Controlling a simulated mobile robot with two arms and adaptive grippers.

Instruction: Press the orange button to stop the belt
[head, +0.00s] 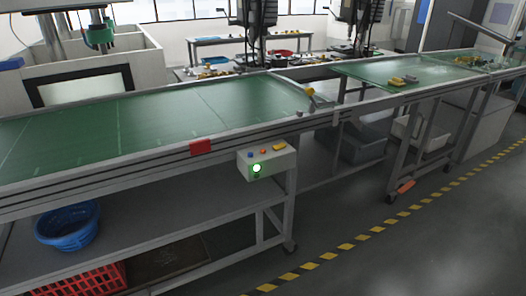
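A pale control box (270,163) hangs on the front side of the belt frame, near the middle of the view. Small buttons sit on its top: a blue one at the left, an orange-red one (263,152) in the middle and a yellow-orange one (278,147) at the right. A bright green light (256,168) glows on its front face. The green belt (130,125) runs from the left edge towards the back right, with a bare surface near the box. Neither of my grippers is in view.
A red block (200,147) is on the belt's front rail. A blue basin (68,227) and a red crate (75,281) are under the belt at left. Yellow parts (403,80) lie on the far belt. Grey floor with a yellow-black stripe (345,246) is clear in front.

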